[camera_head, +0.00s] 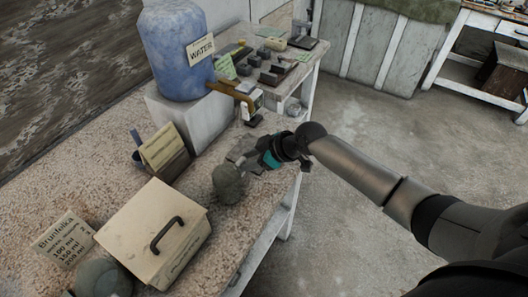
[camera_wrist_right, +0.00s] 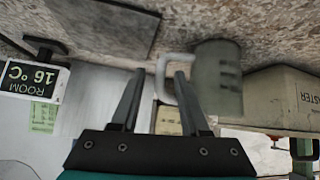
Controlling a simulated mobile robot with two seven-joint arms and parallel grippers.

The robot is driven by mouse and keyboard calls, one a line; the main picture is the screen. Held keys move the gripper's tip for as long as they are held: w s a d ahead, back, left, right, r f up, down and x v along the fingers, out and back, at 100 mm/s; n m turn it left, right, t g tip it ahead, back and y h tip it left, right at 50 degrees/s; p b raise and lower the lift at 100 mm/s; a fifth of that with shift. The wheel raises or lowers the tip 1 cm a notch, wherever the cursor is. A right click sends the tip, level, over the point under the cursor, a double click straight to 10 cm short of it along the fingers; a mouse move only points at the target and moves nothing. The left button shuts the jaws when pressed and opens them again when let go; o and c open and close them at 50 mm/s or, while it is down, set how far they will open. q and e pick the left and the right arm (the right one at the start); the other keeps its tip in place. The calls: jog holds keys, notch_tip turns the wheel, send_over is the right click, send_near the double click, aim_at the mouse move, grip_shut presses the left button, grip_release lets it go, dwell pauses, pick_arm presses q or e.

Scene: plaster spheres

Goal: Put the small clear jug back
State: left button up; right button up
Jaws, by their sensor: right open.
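The small clear jug (camera_wrist_right: 217,80), a grey-green see-through cylinder with dark markings and a pale handle, shows upside down in the right wrist view, where the picture itself is inverted. It stands on the speckled worktop. In the head view it is the round grey-green shape (camera_head: 228,184) just before my right gripper (camera_head: 250,160). My right gripper (camera_wrist_right: 159,75) is open. The handle's outer bar appears between the fingertips, and one finger overlaps the handle loop; I cannot tell the depth. My left gripper is out of view.
A cream plaster box (camera_head: 128,222) with a black handle stands nearer on the worktop (camera_head: 85,165). A grey sphere (camera_head: 103,277) is beside it. A blue water tank (camera_head: 175,50) on a pale block (camera_head: 190,112) and a room thermometer sign (camera_wrist_right: 32,77) are farther along.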

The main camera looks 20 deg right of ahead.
jog(key=p+v, duration=0.1)
jog(key=v, duration=1)
jog(key=shift+p, duration=0.3)
jog(key=shift+s, duration=0.1)
